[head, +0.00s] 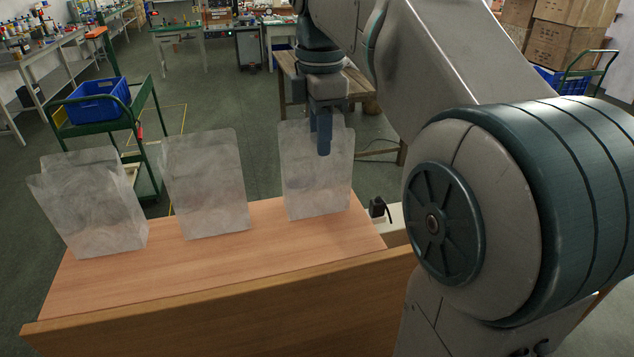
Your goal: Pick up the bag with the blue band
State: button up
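Three pale grey-white, wrinkled bags stand upright in a row on a wooden table (215,270): a left bag (95,215), a middle bag (205,185) and a right bag (315,185). No blue band shows on the visible faces of any of them. My gripper (323,145) points down at the top of the right bag. A dark blue finger overlaps the upper front of this bag, below its top edge. Whether another finger is behind the bag is hidden, so I cannot tell if the gripper is open or shut on it.
A small black object (378,207) sits beside the table's right end. Behind the table are a green cart (145,115) with a blue crate (98,100) and a wooden bench (360,95). The front strip of the tabletop is clear.

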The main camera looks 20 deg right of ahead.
jog(key=shift+f, duration=1.05)
grip_shut()
jog(key=shift+r, duration=0.1)
